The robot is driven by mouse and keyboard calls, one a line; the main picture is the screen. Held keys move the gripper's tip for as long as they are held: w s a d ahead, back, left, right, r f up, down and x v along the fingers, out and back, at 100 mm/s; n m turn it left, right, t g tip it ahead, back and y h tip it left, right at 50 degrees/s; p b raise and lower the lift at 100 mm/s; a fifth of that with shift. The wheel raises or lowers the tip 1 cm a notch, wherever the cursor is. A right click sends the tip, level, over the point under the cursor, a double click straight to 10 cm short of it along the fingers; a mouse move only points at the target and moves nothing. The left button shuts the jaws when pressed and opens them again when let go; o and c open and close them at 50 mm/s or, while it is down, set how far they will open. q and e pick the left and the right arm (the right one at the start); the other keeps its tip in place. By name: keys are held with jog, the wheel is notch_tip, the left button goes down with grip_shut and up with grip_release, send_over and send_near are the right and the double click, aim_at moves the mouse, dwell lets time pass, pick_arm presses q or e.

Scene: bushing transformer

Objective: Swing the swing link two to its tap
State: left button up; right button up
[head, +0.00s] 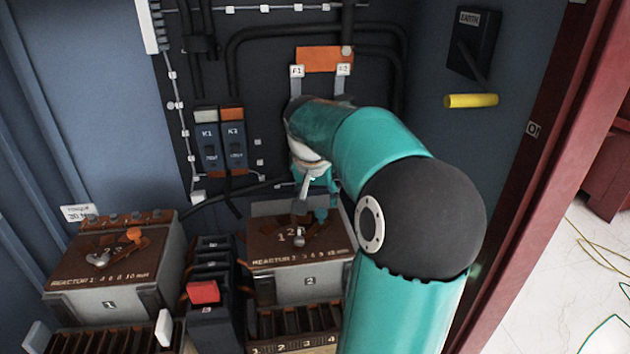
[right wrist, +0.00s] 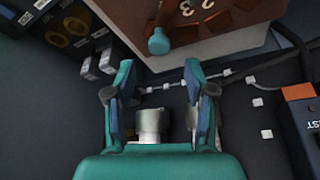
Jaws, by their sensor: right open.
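Reactor 2 (head: 272,262) is a grey box with a brown top, low in the middle of the head view. Swing link two (head: 300,236) lies on that top, with a metal pivot and numbers around it. Its teal knob (right wrist: 159,42) shows at the edge of the brown top in the right wrist view. My right gripper (head: 314,192) hangs just above the back of reactor 2. In the right wrist view its two fingers (right wrist: 158,78) are apart, with the knob ahead of the gap and nothing gripped. My arm partly covers the area behind the reactor. My left gripper is not in view.
A black block with a red piece (head: 204,292) stands between the reactors. Relays K1 and K2 (head: 220,146) and black cables are on the back wall. A yellow handle (head: 470,100) juts out at right.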

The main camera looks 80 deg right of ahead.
jog(key=v, duration=0.6)
jog(key=shift+w, duration=0.1)
jog(key=shift+f, duration=0.1)
